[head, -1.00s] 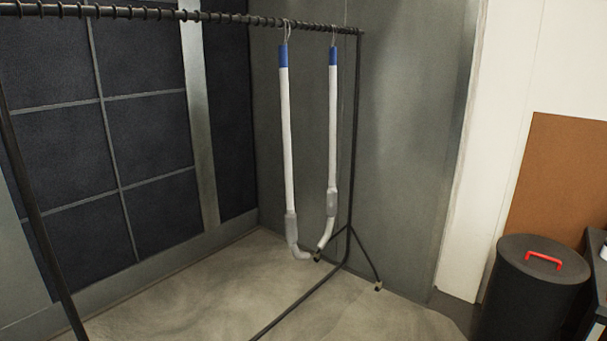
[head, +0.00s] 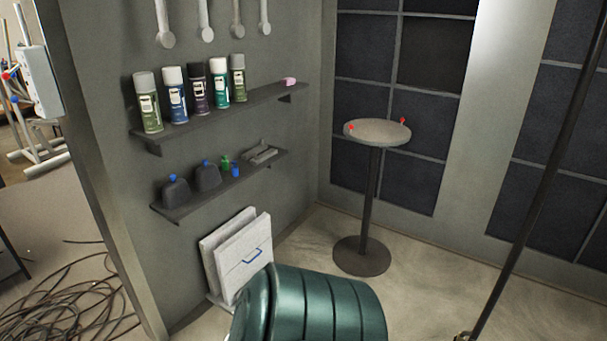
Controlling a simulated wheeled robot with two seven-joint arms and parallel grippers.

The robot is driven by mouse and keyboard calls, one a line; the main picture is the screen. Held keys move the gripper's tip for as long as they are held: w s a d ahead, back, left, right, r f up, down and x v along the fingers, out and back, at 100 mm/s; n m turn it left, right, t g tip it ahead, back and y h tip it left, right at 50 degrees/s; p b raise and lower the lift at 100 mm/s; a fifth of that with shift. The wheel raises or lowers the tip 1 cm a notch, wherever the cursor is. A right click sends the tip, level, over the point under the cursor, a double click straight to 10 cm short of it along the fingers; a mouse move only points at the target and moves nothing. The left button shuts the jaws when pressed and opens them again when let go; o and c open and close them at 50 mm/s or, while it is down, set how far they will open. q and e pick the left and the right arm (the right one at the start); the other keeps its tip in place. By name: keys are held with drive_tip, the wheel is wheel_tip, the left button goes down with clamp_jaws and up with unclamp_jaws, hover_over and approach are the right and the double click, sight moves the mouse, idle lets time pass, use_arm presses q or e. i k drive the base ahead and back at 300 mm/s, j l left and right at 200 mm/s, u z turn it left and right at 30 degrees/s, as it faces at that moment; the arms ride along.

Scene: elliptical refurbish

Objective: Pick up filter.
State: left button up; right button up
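A flat white square panel with a blue handle (head: 244,259), which looks like the filter, leans near the foot of the grey wall in the head view. Another white panel (head: 222,240) stands right behind it. The front panel's lower right corner is hidden behind a green ribbed drum. Neither of my grippers is in view.
The green ribbed drum (head: 318,306) stands in front of the panels. Above are an upper shelf (head: 228,113) with spray cans and a lower shelf (head: 222,186) with small bottles. A round pedestal table (head: 377,132) stands at the back. Coiled cables (head: 72,300) lie at lower left.

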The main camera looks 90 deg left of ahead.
sight(248, 252)
drive_tip(key=u, duration=3.2)
